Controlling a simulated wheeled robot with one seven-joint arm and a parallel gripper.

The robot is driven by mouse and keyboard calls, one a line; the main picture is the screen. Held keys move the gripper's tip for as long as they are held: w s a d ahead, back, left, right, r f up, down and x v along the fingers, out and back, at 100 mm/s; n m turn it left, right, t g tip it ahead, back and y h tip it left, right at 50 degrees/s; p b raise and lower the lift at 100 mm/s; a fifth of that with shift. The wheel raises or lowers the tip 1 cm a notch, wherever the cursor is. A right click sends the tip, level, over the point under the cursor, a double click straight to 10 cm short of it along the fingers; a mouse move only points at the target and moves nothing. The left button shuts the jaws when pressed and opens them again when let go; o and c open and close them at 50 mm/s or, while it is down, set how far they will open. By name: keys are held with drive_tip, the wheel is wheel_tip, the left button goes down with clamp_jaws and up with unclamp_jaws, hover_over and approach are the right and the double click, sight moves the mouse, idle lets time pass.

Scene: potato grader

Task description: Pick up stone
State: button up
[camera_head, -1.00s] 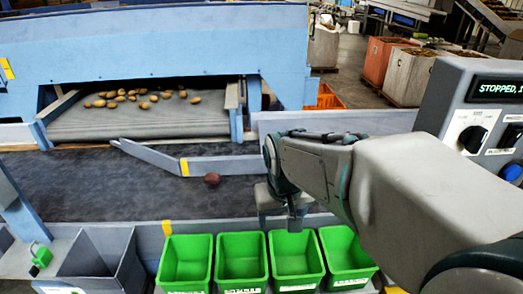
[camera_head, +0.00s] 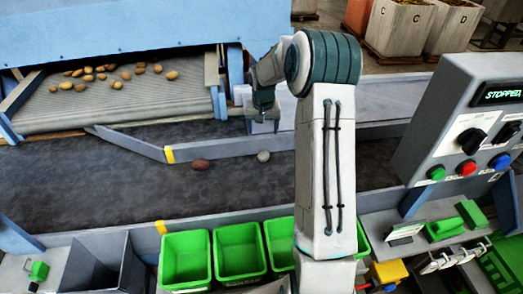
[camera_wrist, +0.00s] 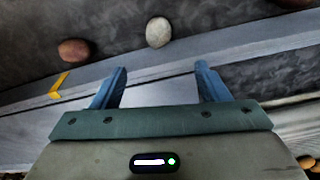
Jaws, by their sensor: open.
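A small, round, pale grey stone (camera_head: 263,156) lies on the dark belt close to the angled divider rail. In the wrist view the stone (camera_wrist: 158,32) is at the top middle, beyond my fingertips and apart from them. A reddish-brown potato-like lump (camera_head: 200,164) lies to its left; it also shows in the wrist view (camera_wrist: 73,50). My gripper (camera_wrist: 160,71) is open and empty, with two blue fingers over the grey rail. In the head view my gripper (camera_head: 262,117) is partly hidden by my arm and appears behind the rail.
The divider rail (camera_head: 215,147) with yellow tape runs along the belt (camera_head: 110,185). Several potatoes (camera_head: 90,78) lie on the stopped feed conveyor. Green bins (camera_head: 186,258) line the near edge. A control box (camera_head: 470,130) reading "STOPPED" stands right. The belt left of the lump is clear.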

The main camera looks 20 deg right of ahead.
drive_tip(key=b, duration=0.4)
hover_over(263, 153)
drive_tip(key=f, duration=0.8)
drive_tip(key=shift+s+d+f, duration=0.15)
drive_tip(key=shift+d, duration=0.1)
drive_tip(key=shift+a+f+b, duration=0.15)
drive_tip(key=shift+f+b, duration=1.25)
drive_tip(key=shift+f, duration=1.35)
drive_tip(key=shift+r, duration=0.1)
drive_tip(key=shift+c, duration=0.3)
drive_tip(key=c, duration=1.1)
